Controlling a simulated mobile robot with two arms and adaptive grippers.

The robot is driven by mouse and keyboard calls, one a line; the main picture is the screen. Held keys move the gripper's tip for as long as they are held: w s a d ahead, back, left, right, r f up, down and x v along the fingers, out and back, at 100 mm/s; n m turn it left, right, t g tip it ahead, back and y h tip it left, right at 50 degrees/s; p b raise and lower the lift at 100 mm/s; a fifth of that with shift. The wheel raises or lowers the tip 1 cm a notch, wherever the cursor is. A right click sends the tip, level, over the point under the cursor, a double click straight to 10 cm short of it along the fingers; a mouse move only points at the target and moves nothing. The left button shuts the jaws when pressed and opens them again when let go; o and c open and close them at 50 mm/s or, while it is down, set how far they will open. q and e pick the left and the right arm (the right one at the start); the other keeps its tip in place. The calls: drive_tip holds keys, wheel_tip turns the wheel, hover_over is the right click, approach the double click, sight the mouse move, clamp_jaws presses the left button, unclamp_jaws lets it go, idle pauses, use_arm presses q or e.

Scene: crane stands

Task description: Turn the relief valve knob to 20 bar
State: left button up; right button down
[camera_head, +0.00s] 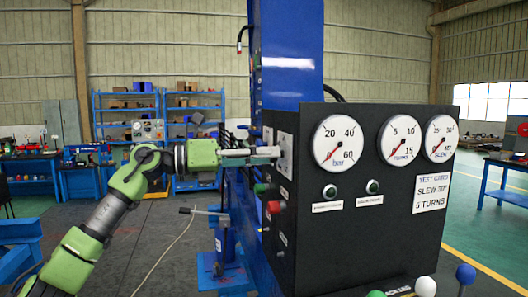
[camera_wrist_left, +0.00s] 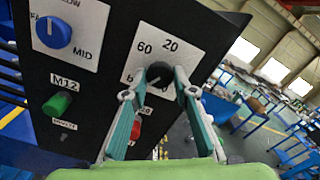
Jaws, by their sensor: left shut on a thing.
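The black relief valve knob (camera_wrist_left: 159,74) sits on a white scale plate (camera_wrist_left: 171,52) marked 60 and 20, with more marks partly covered. My left gripper (camera_wrist_left: 160,82) is shut on this knob, one fingertip on each side. In the head view my left gripper (camera_head: 277,152) reaches the left side of the black console (camera_head: 350,230); the knob itself is hard to make out there. I cannot tell which mark the knob points to. The bar gauge (camera_head: 338,138) on the console front has its red needle pointing to the lower left. My right gripper is not in view.
A blue selector knob (camera_wrist_left: 53,32) and a green button (camera_wrist_left: 57,103) are left of the knob in the wrist view. A red button (camera_wrist_left: 135,130) is just below it, close to the fingers. A blue column (camera_head: 286,60) stands behind the console.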

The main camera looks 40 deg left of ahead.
use_arm(q)
drive_tip(key=n+p, duration=0.9)
drive_tip(key=n, duration=1.5)
drive_tip(key=shift+r, duration=0.2)
idle(0.4)
drive_tip(key=o, duration=1.1)
drive_tip(key=shift+a+n, duration=0.1)
drive_tip(key=shift+n, duration=0.2)
